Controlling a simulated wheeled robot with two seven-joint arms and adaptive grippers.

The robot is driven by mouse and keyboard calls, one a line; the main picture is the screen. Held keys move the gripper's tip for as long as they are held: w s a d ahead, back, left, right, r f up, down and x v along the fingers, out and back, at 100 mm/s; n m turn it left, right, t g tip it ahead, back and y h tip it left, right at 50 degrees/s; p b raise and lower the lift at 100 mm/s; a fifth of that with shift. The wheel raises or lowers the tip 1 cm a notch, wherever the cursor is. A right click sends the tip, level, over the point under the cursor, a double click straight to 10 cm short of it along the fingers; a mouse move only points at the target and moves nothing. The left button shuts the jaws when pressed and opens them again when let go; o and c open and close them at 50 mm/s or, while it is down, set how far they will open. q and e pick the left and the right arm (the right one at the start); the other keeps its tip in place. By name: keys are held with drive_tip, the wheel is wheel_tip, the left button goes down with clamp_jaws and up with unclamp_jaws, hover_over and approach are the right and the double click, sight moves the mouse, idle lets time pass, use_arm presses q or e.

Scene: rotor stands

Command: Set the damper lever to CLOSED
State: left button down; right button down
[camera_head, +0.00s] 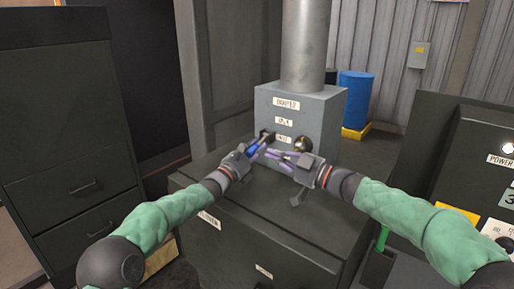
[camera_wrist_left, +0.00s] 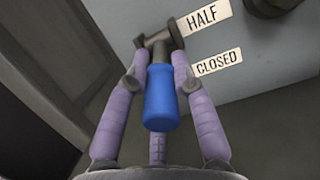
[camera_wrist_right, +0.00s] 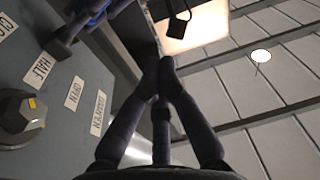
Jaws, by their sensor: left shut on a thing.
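The damper lever has a blue handle (camera_head: 253,149) and a dark metal arm at the left of the grey damper box (camera_head: 322,115). My left gripper (camera_head: 256,150) is shut on the handle; its fingers lie on both sides of the blue handle in the left wrist view (camera_wrist_left: 161,98). There the dark arm is beside the HALF label (camera_wrist_left: 208,16), with the CLOSED label (camera_wrist_left: 219,62) to the right of the handle. The exact lever setting is hard to tell. My right gripper (camera_head: 270,153) is empty, its fingertips together in the right wrist view (camera_wrist_right: 158,68).
A round knob (camera_head: 303,144) sits on the box's front. The box stands on a dark cabinet (camera_head: 270,215) with a pipe (camera_head: 306,45) rising from it. A drawer cabinet (camera_head: 70,150) is at left, a power panel (camera_head: 480,165) at right, a blue barrel (camera_head: 356,98) behind.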

use_arm(q)
drive_tip(key=shift+d+f, duration=0.1)
drive_tip(key=shift+f, duration=0.25)
use_arm(e)
drive_tip(key=w+d+t+h, duration=0.1)
drive_tip(key=w+d, duration=0.2)
drive_tip(key=w+a+f, duration=0.2)
drive_tip(key=w+a, duration=0.4)
drive_tip(key=a, duration=0.2)
drive_tip(key=shift+w, duration=0.4)
drive_tip(key=shift+a+f, duration=0.1)
drive_tip(key=shift+f, duration=0.05)
drive_tip(key=shift+w+f+n, duration=0.2)
drive_tip(key=shift+f+n, duration=0.2)
drive_tip(key=shift+f, duration=0.35)
